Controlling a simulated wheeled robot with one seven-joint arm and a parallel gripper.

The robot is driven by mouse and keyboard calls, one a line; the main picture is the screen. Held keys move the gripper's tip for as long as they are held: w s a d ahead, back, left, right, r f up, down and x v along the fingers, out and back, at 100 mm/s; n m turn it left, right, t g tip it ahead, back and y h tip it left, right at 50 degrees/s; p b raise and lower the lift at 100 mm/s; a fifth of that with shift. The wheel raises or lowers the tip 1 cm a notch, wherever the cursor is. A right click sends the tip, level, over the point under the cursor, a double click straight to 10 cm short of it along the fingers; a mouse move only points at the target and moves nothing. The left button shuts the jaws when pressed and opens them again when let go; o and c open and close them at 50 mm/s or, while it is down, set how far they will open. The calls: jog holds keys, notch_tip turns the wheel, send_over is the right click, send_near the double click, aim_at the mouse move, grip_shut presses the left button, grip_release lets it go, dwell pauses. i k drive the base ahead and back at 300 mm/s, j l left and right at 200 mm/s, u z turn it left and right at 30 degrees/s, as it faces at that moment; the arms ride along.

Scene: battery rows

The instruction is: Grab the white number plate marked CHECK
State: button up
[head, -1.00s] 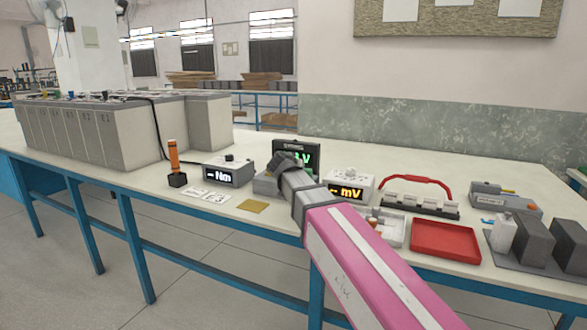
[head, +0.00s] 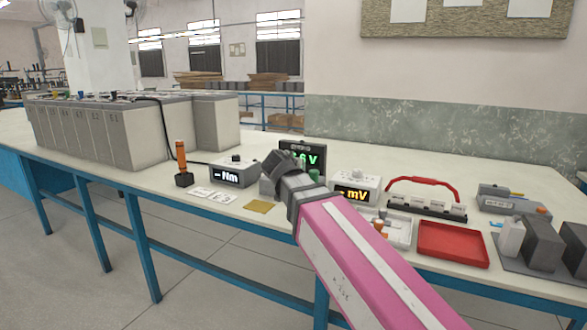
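Small white plates with dark markings (head: 222,200) lie flat on the table near its front edge, left of a tan square. Their print is too small to read, so I cannot tell which one is marked CHECK. My gripper (head: 272,168) is at the end of my pink and grey arm, over the table between the Nm box and the mV box. It is right of the white plates and apart from them. Its fingers are too small and turned away to show whether they are open or shut.
An orange-handled tool (head: 181,160) stands behind the plates, beside the Nm box (head: 231,173). Grey battery cells (head: 120,135) fill the left. The green-lit meter (head: 303,153), mV box (head: 355,188), red-handled rack (head: 426,207) and red tray (head: 452,245) stand to the right.

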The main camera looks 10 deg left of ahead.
aim_at(438, 205)
jog(key=k+j, duration=0.15)
jog(key=k, duration=0.35)
jog(key=k+j, duration=0.1)
jog(key=k, duration=0.4)
